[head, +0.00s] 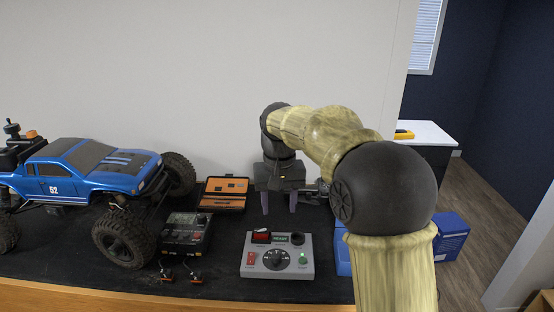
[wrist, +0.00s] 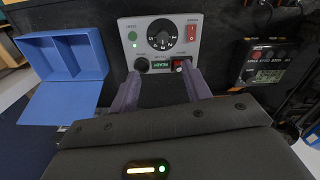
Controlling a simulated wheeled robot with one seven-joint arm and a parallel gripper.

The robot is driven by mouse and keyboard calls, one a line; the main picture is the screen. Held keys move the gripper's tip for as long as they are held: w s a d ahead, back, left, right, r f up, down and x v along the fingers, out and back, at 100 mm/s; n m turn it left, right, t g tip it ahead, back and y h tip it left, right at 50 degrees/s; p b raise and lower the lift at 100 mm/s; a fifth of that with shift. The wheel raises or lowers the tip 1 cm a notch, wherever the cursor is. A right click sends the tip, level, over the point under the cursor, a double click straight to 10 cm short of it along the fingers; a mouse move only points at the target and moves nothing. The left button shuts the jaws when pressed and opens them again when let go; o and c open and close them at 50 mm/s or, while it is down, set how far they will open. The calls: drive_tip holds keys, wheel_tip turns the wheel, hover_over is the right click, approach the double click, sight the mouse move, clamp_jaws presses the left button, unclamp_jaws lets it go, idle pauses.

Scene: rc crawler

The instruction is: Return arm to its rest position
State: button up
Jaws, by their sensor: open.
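My gripper (head: 279,202) points down over the black bench top, behind the grey control box. Its two fingers are apart with nothing between them. In the wrist view my gripper (wrist: 165,90) also shows open and empty. The control box (head: 277,272) has a dark dial, a lit green light, a red rocker switch and a small display. It also shows in the wrist view (wrist: 195,30), beyond the fingertips. My arm reaches from the lower right, bends at a large dark joint and hides part of the bench behind it.
A blue RC crawler (head: 85,172) stands at the left. A black meter-like device (head: 186,234) and an open orange-black case (head: 223,194) lie between it and the control box. A blue open box (wrist: 65,55) sits at the right in the head view, partly behind my arm. A wall rises behind the bench.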

drive_tip(key=s+d+f+t, duration=0.1)
drive_tip(key=s+d+f, duration=0.6)
drive_tip(key=s, duration=0.2)
drive_tip(key=s+d+f+m+t, duration=0.1)
drive_tip(key=s+d+f, duration=0.6)
drive_tip(key=s, duration=0.3)
drive_tip(key=shift+s+d+m, duration=0.15)
drive_tip(key=shift+d+m, duration=0.15)
drive_tip(key=shift+d, duration=0.3)
idle(0.3)
